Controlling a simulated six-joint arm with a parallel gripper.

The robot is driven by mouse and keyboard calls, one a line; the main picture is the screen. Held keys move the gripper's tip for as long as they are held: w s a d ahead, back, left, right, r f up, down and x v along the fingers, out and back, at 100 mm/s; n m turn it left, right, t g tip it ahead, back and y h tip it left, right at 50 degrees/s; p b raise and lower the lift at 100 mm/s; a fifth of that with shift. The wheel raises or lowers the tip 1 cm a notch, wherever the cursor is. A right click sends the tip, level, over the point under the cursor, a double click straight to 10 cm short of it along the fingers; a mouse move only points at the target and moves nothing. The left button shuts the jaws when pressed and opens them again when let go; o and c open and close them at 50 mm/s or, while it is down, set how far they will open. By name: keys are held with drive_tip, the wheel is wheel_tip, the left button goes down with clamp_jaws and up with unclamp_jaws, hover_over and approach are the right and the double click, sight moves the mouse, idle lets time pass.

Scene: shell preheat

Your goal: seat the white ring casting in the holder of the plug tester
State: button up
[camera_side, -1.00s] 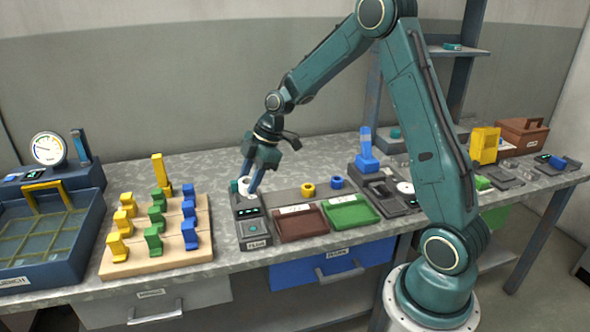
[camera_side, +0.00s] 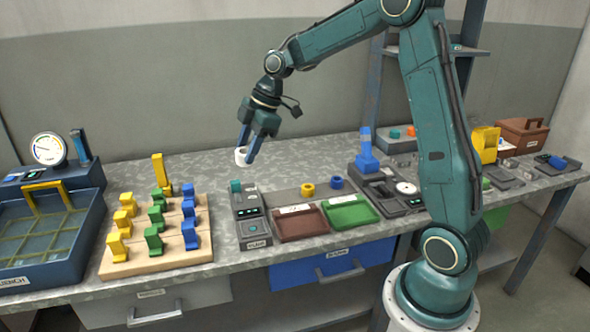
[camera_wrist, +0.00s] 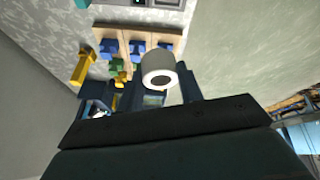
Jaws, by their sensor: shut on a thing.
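The white ring casting (camera_side: 241,156) is between the fingertips of my gripper (camera_side: 249,150) in the side view, held up off the bench. In the wrist view the white ring (camera_wrist: 159,70) shows its round face and dark bore between the fingers. My gripper is shut on it. The plug tester (camera_side: 249,215) stands below and a little toward the front, a dark grey box with a teal plug (camera_side: 236,186) at its back and small lit displays. The ring is clear of the tester. I cannot make out the tester's holder clearly.
A brown tray (camera_side: 300,224) and a green tray (camera_side: 349,212) lie right of the tester, with a yellow ring (camera_side: 308,190) and a blue ring (camera_side: 337,183) behind them. A wooden board (camera_side: 150,262) with coloured pieces stands left. The bench behind the tester is clear.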

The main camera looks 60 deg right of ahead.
drive_tip(key=shift+f, duration=0.1)
wheel_tip(320, 180, down, 12)
drive_tip(key=g+y, duration=0.1)
drive_tip(key=shift+s+n+g, duration=0.25)
drive_tip(key=shift+n+g, duration=0.05)
drive_tip(key=shift+n, duration=0.1)
drive_tip(key=shift+f, duration=0.25)
drive_tip(key=shift+a+f, duration=0.1)
drive_tip(key=shift+f, duration=3.1)
drive_tip(key=shift+f, duration=0.65)
drive_tip(key=o, duration=1.2)
drive_tip(key=shift+c, duration=0.2)
drive_tip(key=shift+r, duration=0.1)
